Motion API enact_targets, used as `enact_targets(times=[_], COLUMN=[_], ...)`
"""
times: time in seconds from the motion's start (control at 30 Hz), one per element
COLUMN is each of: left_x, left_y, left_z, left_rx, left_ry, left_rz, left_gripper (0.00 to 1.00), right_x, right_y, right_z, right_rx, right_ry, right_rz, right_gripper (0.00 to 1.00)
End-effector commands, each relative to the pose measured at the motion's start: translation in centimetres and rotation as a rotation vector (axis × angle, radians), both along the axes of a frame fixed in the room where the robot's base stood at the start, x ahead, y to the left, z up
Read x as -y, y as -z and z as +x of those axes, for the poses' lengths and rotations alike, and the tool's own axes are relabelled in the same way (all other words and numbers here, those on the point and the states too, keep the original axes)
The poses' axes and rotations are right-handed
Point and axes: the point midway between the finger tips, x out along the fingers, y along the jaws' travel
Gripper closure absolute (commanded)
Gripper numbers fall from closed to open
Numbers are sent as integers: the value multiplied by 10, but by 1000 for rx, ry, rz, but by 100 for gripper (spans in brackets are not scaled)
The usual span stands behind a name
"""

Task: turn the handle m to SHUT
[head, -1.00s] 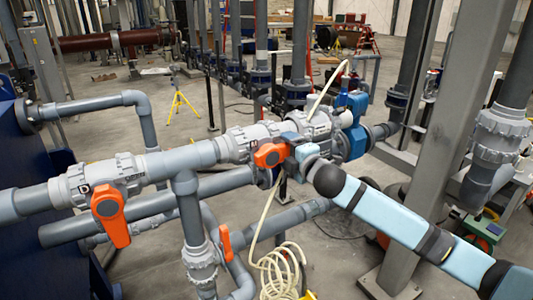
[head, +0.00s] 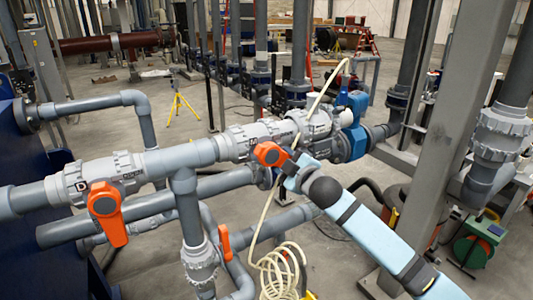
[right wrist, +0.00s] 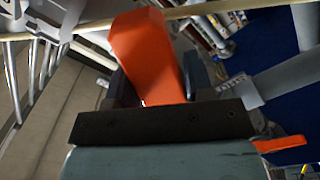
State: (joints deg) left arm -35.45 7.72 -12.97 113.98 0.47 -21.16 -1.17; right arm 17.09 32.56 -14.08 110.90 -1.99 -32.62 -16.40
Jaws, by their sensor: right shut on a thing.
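The orange handle m (head: 270,153) sits on a grey valve in the middle of the head view, below a small dark letter tag. Its lever points right and slightly down. My right gripper (head: 289,164) is shut on the lever's outer part, which it mostly hides. In the right wrist view the orange handle (right wrist: 146,50) rises from between the dark jaws (right wrist: 150,103). My left gripper is not in view.
Another orange handle (head: 106,205), tagged D, hangs down on the valve at the left. A small orange handle (head: 225,243) is on a lower pipe. A cream hose (head: 262,215) hangs close to my right gripper. A grey column (head: 440,150) stands at the right.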

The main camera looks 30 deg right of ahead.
Motion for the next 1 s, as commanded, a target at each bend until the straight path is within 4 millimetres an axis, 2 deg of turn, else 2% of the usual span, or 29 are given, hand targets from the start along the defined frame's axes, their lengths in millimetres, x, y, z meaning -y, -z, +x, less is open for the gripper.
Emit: enact_targets(times=[0.03,0.3,0.47,0.6,0.77,1.0], left_x=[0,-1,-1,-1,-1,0], left_y=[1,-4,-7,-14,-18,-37], left_z=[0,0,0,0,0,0], left_rx=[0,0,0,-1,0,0], left_ry=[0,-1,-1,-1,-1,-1], left_rz=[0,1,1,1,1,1], left_gripper=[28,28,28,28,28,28], right_x=[-4,-18,-23,-33,-38,-54], right_y=[7,19,22,25,27,27], right_z=[-1,-2,-3,-3,-4,-5], right_rx=[-12,-36,-45,-59,-67,-89], right_ry=[-7,-7,-6,-6,-6,-6], right_rz=[23,307,406,580,686,946], right_gripper=[83,83,83,83,83,83])
